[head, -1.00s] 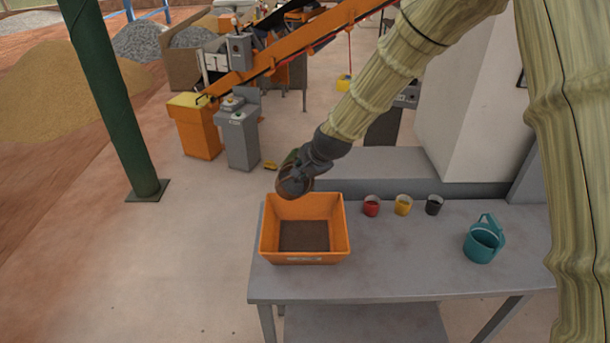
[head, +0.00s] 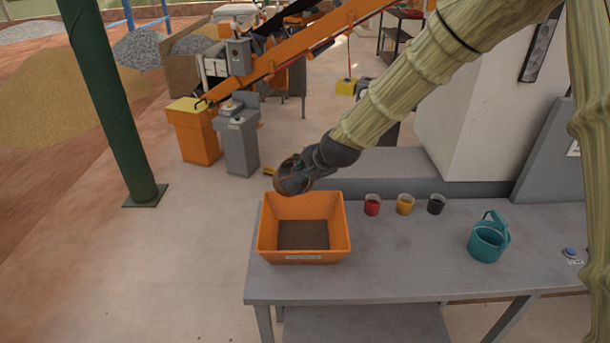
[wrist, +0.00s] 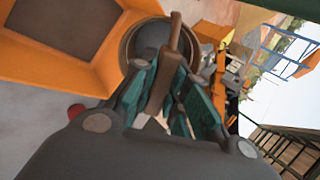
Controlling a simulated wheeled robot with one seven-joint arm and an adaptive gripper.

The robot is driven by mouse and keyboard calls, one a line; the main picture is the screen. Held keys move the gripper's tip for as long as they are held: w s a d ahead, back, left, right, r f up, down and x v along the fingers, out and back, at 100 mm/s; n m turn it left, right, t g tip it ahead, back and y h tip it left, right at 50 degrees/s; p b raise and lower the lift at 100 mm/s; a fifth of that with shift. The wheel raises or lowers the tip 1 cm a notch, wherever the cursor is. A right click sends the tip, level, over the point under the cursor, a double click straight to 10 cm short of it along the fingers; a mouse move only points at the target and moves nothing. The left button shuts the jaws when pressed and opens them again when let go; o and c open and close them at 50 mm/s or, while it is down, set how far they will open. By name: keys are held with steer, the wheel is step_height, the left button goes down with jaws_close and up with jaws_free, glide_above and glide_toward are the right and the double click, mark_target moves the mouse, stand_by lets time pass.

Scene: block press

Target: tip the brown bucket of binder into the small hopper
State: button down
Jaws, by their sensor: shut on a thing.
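My gripper (wrist: 166,82) is shut on the brown handle of the brown bucket (wrist: 127,45). The bucket's round rim and grey inside show in the wrist view; how full it is I cannot tell. In the head view my gripper (head: 296,176) hangs over the back edge of the orange hopper (head: 268,228), and the bucket is hard to tell from my dark wrist there. The hopper is an open, square, sloped-wall tub on the left end of the grey table, with a flat brown bottom or layer inside. It also shows in the wrist view (wrist: 105,72), left of the bucket.
On the grey table (head: 400,275), red (head: 372,205), yellow (head: 404,204) and black (head: 436,205) cups stand right of the hopper. A teal bucket (head: 487,243) and a blue button (head: 568,251) are further right. A green post (head: 118,120) stands at left. The table's front is clear.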

steer(key=shift+s+d+f+t+y+b, duration=0.25)
steer(key=shift+s+f+t+b, duration=0.15)
steer(key=shift+b, duration=1.45)
steer(key=shift+s+d+f+t+y+b, duration=0.1)
steer(key=shift+s+f+t+y+b, duration=0.3)
steer(key=shift+b, duration=1.45)
